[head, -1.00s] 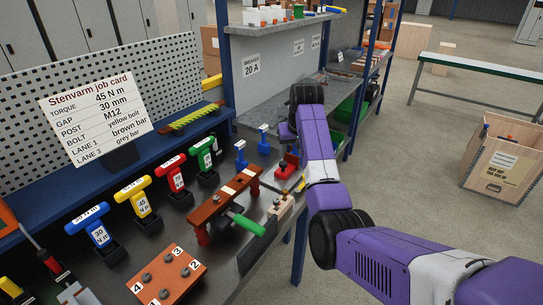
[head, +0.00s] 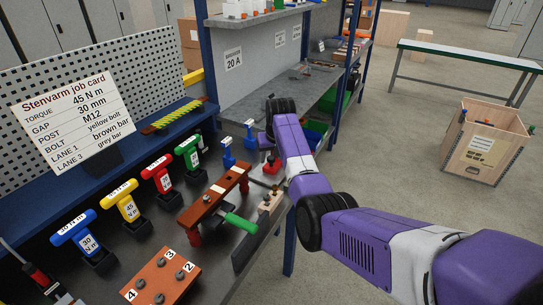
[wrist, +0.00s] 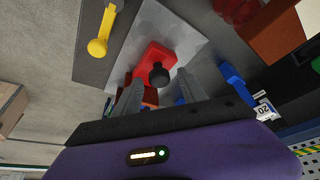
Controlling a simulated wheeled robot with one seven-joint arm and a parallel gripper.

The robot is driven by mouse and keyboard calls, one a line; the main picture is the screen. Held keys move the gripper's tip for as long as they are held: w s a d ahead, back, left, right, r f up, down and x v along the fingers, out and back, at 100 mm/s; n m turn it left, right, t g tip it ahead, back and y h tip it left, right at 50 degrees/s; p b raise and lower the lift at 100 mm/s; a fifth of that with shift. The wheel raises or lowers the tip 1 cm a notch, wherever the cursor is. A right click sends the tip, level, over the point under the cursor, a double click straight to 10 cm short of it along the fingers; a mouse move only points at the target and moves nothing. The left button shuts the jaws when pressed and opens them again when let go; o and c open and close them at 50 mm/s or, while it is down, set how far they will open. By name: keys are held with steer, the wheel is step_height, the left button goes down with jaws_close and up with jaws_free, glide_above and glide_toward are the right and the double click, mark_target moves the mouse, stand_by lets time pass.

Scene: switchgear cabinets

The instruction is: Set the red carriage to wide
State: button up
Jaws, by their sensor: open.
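The red carriage (head: 270,167) shows in the head view as a small red block at the far end of the bench, partly hidden by my arm. In the wrist view the red carriage (wrist: 152,56) is a red block with a black round knob (wrist: 159,75), on a light grey plate (wrist: 185,35). My gripper (wrist: 158,88) is open, its two grey fingers apart near the knob. I cannot tell whether they touch it. In the head view my gripper's fingers are hidden behind the arm. No wide marking is readable.
A yellow rod (wrist: 98,46) lies left of the carriage in the wrist view, a blue handle (wrist: 235,78) right. In the head view, a brown bar fixture (head: 215,200) with a green handle (head: 241,222) and several coloured T-handles stand nearer. A job card (head: 72,118) stands behind.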

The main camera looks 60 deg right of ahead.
jaws_close()
stand_by(1.4)
